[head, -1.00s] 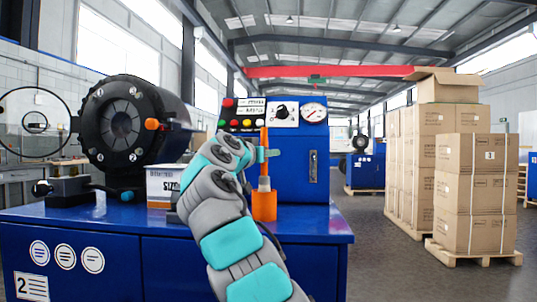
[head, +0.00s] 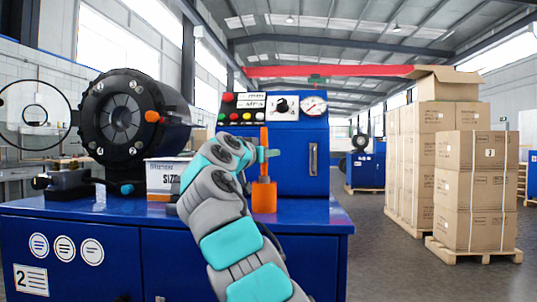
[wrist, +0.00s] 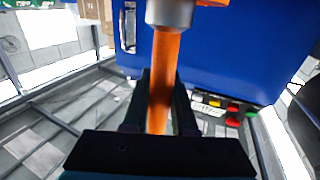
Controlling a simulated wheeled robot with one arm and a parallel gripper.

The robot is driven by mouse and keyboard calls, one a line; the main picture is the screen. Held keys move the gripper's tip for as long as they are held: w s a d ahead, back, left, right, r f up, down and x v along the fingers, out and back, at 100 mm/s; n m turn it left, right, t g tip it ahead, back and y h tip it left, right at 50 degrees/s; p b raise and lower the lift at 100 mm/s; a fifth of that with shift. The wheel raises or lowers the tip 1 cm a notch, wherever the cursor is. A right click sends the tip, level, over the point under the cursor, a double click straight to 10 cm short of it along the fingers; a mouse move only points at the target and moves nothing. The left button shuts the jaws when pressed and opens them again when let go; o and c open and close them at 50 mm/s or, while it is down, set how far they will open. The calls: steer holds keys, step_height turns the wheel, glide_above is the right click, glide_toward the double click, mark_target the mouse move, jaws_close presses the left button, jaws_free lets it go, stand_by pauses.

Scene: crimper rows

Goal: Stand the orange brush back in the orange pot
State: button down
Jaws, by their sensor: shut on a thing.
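The orange brush (head: 263,138) is upright in my gripper (head: 266,153), its handle pointing up. The orange pot (head: 264,198) stands on the blue bench top, directly below the brush. The lower end of the brush is at the pot's mouth and seems to reach inside; how deep is hidden. In the wrist view, my gripper (wrist: 159,100) is shut on the orange handle (wrist: 164,75). The grey ferrule (wrist: 170,12) shows at the top, with a bit of the orange pot (wrist: 212,3) beside it.
The blue control cabinet (head: 291,168) with buttons and a gauge stands close behind the pot. A white box (head: 163,178) and the black crimper head (head: 122,118) are to the left. The bench top (head: 315,212) is clear right of the pot.

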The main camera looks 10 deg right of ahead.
steer(key=shift+f+b, duration=1.3)
steer(key=shift+f, duration=0.1)
steer(key=c, duration=0.6)
jaws_free()
steer(key=shift+c, duration=0.2)
steer(key=b+v, duration=0.2)
steer(key=v, duration=0.5)
steer(key=shift+s+a+b, duration=0.25)
steer(key=shift+s+b, duration=0.05)
